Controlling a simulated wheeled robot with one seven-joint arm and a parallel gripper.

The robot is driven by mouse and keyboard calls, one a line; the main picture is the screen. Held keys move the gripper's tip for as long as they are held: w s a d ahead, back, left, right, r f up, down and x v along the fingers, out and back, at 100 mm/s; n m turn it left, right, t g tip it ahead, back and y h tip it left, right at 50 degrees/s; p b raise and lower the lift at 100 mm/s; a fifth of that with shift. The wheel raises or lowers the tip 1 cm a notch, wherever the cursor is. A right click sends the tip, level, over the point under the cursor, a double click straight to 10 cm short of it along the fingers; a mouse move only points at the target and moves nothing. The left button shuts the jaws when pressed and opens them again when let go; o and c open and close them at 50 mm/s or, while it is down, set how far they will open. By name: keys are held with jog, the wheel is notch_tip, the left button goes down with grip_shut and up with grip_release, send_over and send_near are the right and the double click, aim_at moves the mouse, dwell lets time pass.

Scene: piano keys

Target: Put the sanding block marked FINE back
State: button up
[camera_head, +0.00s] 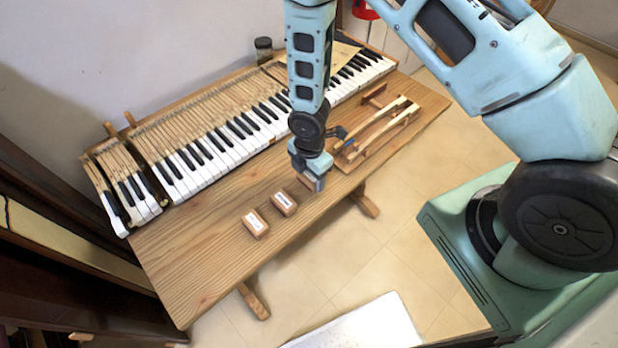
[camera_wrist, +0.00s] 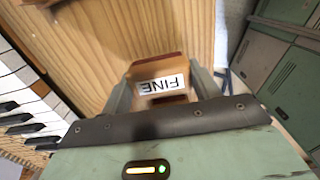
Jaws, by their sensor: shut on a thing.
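The sanding block marked FINE (camera_wrist: 158,70) is a small reddish-brown block with a white label, seen in the wrist view between the two fingers of my gripper (camera_wrist: 163,88). The label reads upside down there. My gripper (camera_head: 312,180) is shut on it. In the head view the gripper hides most of the block, and only a brown bit shows at its left side. I cannot tell whether the block touches the table. Two similar labelled blocks, one nearer (camera_head: 256,224) and one beside it (camera_head: 284,203), sit on the table left of my gripper; their labels are too small to read.
The wooden table (camera_head: 190,270) bears a long piano keyboard (camera_head: 235,135) along its back and a short key section (camera_head: 122,188) at the left. A wooden rack with loose keys (camera_head: 385,130) stands right of my gripper. A dark jar (camera_head: 263,48) stands behind. The front left table is clear.

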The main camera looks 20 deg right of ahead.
jog(key=shift+f, duration=1.1)
jog(key=shift+f, duration=0.1)
jog(key=shift+f, duration=0.15)
jog(key=o, duration=0.9)
jog(key=shift+o, duration=0.2)
jog(key=shift+r, duration=0.2)
